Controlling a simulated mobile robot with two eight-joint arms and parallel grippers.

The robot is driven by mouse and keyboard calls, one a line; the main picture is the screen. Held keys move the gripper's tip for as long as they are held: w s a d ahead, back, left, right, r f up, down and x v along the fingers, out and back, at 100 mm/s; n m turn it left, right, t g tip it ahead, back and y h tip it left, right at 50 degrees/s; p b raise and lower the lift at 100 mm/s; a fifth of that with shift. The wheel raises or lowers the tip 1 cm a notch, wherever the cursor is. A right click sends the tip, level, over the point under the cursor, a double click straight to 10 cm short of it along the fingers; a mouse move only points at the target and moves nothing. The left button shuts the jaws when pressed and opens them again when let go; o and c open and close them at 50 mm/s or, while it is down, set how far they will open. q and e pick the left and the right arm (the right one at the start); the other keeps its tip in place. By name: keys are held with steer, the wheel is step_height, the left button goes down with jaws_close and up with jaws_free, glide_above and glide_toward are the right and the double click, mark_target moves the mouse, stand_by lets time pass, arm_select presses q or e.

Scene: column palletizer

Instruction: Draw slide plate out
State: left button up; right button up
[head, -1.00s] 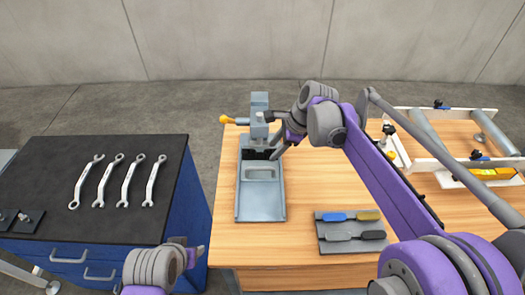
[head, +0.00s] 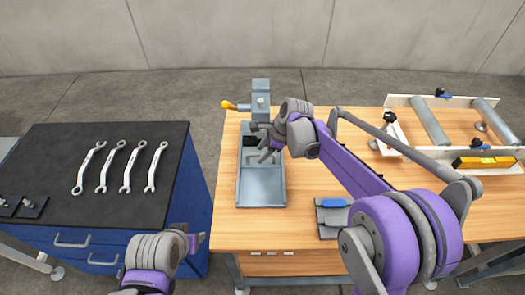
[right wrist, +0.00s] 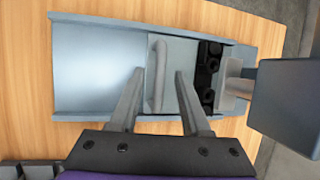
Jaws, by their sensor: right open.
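The slide plate (right wrist: 188,65) is a flat grey plate with a raised bar handle (right wrist: 157,75), lying in a shallow grey channel (right wrist: 98,118) on the wooden bench. In the head view the channel (head: 261,190) runs toward me from a grey upright press (head: 260,95). My right gripper (head: 266,148) is over the plate and hides most of the handle there. In the right wrist view its open fingers (right wrist: 158,76) lie one on each side of the handle; contact is not visible. My left gripper (head: 196,242) is low beside the blue cabinet, away from the plate; its jaw state is unclear.
Several wrenches (head: 120,168) lie on the dark cabinet top at left. A grey tray with a blue-handled tool (head: 333,203) sits right of the channel, partly behind my right arm. A roller frame (head: 430,122) stands at the right. The channel's near end is empty.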

jaws_close()
stand_by(1.3)
